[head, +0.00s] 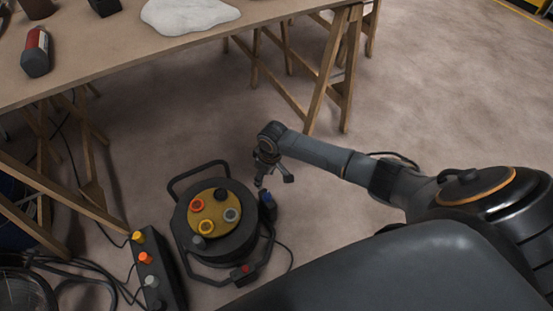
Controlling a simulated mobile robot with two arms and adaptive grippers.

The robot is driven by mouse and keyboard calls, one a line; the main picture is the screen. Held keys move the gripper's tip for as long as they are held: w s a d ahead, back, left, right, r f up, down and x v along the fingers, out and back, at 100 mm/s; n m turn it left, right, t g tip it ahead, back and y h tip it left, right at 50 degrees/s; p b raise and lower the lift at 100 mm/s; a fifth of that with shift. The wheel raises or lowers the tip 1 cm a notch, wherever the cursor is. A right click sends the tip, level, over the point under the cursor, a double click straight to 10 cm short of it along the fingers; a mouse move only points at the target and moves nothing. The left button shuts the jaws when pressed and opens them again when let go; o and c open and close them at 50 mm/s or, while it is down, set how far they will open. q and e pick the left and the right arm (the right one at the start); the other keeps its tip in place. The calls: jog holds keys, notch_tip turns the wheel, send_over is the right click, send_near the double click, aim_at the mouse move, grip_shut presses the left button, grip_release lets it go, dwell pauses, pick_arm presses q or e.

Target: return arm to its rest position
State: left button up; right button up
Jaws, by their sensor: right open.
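My right arm comes in from the right edge and stretches left over the floor. My right gripper (272,180) hangs at its end, pointing down, and looks empty with its fingers apart. In the picture it is just above and right of the cable reel (222,219). I cannot tell from this view whether it touches the reel. My left gripper is not in view.
The black cable reel, with a yellow socket face, stands on the floor beside a dark power strip (160,272) and loose cables. A wooden trestle table (120,47) spans the upper left, holding a red-and-grey bottle (36,52) and white cloth (188,15). Floor (460,100) is clear upper right.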

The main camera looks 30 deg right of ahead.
jog(key=shift+s+d+f, duration=0.15)
jog(key=shift+s+f, duration=0.05)
jog(key=shift+s, duration=0.1)
dwell(0.4)
